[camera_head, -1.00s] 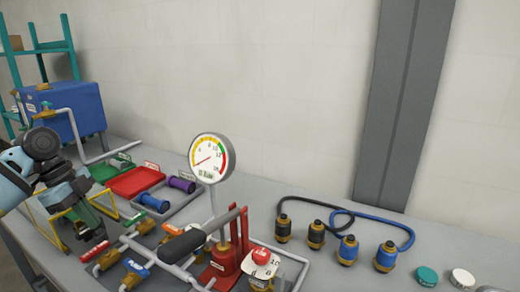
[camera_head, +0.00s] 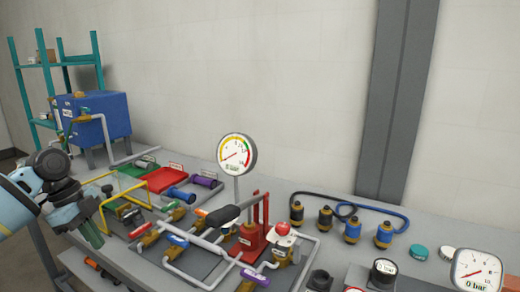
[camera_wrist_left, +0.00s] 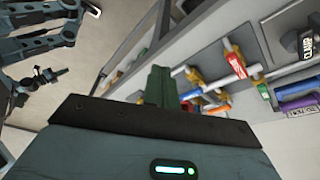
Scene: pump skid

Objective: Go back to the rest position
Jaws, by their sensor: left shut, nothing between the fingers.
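My left gripper (camera_head: 92,236) is shut and empty. In the head view it hangs at the left, beside the front left edge of the grey bench (camera_head: 150,268), next to a yellow frame (camera_head: 112,200). In the left wrist view its green fingers (camera_wrist_left: 158,85) are together with nothing between them. Dark arm links at the upper left of that view look like my right arm, with a small gripper (camera_wrist_left: 60,72); its jaws are too small to read. The right gripper does not show in the head view.
The bench carries valves and pipes, a round gauge (camera_head: 237,154), a red hand pump (camera_head: 252,238), a red tray (camera_head: 167,179), and black and blue hoses with fittings (camera_head: 352,230). A blue tank (camera_head: 95,118) and teal shelf (camera_head: 38,85) stand behind. Floor is free at the left.

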